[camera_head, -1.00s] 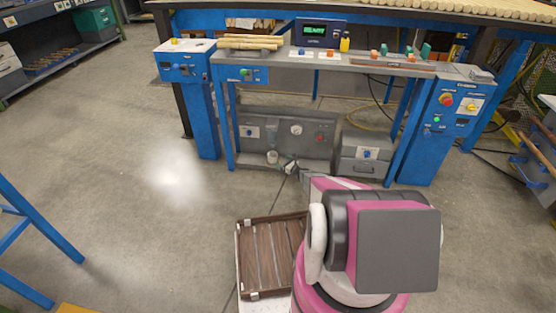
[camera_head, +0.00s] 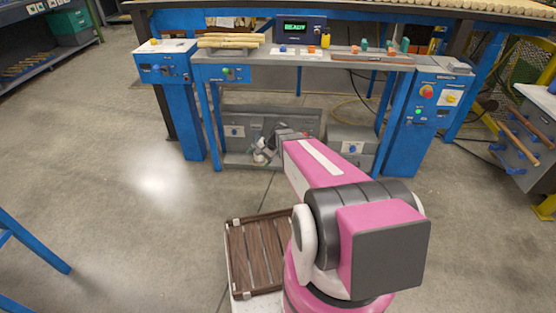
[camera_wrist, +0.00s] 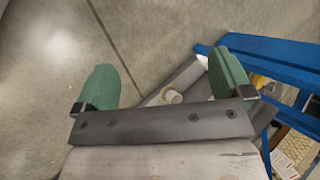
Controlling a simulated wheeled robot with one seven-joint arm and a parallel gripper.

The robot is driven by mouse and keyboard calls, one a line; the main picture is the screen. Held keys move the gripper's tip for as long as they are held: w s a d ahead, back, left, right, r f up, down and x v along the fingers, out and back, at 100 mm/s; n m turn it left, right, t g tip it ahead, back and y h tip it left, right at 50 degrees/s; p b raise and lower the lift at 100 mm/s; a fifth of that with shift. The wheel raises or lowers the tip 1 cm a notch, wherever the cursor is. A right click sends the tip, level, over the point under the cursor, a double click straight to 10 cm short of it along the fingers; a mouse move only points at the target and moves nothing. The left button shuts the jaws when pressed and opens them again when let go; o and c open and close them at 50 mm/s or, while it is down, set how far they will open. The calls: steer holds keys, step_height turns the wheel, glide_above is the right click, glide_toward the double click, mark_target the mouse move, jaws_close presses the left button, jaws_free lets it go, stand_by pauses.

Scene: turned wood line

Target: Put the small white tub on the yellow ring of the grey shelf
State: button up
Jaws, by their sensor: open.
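The small white tub (camera_wrist: 172,97) shows in the wrist view between and beyond my fingers, partly cut off by the gripper body. In the head view, a small white shape, probably the tub, is at the front left of the low grey shelf (camera_head: 238,161), beside my gripper (camera_head: 261,148). My gripper also shows in the wrist view (camera_wrist: 165,78), its two green fingers wide apart with nothing held between them. I cannot make out the yellow ring in either view.
Grey boxes (camera_head: 232,120) stand at the back of the low shelf, with another grey box (camera_head: 350,142) to the right. Blue posts (camera_head: 182,120) flank it and a worktop (camera_head: 350,57) lies above. A brown slatted tray (camera_head: 256,255) is near my base. Open floor lies left.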

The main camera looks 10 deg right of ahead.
steer(key=s+d+r+n+h, duration=0.3)
steer(key=s+r, duration=0.3)
steer(key=s, duration=0.2)
steer(key=s+d+r+n+g+h, duration=0.1)
steer(key=s+d+r+n+h, duration=0.2)
steer(key=s+r, duration=0.4)
steer(key=shift+s+n+h, duration=0.3)
steer(key=shift+s+h, duration=0.4)
steer(key=shift+s, duration=0.3)
steer(key=shift+c, duration=0.4)
